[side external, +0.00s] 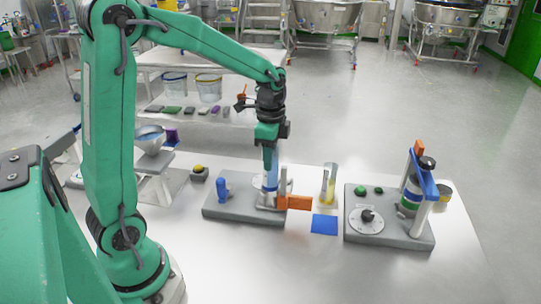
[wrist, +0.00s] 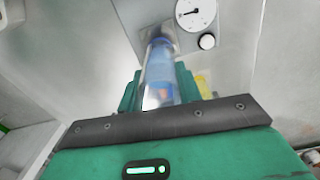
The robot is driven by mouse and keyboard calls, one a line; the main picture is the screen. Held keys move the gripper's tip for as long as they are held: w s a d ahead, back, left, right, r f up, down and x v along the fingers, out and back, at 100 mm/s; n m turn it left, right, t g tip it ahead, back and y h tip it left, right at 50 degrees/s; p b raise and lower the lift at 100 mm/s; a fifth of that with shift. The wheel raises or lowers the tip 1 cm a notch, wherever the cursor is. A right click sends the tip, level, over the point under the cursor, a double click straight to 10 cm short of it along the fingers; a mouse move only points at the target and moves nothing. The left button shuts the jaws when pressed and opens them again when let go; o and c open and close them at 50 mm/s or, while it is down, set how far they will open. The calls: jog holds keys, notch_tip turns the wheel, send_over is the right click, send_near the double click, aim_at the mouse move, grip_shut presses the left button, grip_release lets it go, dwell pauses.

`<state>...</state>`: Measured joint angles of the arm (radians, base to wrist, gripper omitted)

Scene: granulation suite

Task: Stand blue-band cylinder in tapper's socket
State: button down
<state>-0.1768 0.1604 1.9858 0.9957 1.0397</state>
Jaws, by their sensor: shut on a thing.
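My gripper (side external: 269,146) points down over the left grey device, which looks like the tapper (side external: 229,208). It is shut on the upper part of the clear blue-band cylinder (side external: 270,172). The cylinder is upright, with its lower end at the pale socket area (side external: 268,199), beside an orange part (side external: 298,203). I cannot tell whether its foot is inside the socket or just above it. In the wrist view the cylinder (wrist: 160,72) stands between the green fingers (wrist: 163,92), its far end towards the grey plate. The gripper body hides its near end.
A yellow-marked cylinder (side external: 328,184) stands to the right, behind a blue square (side external: 324,224). A second grey device (side external: 390,235) with a dial and blue bracket (side external: 423,178) stands further right. A bowl on a stand (side external: 150,139) is at left. The front table is clear.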

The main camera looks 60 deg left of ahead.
jog(key=shift+f, duration=2.1)
dwell(1.7)
jog(key=c, duration=0.6)
grip_release()
jog(key=shift+r, duration=0.1)
notch_tip(320, 180, up, 8)
jog(key=shift+f, duration=0.1)
dwell(1.3)
dwell(0.3)
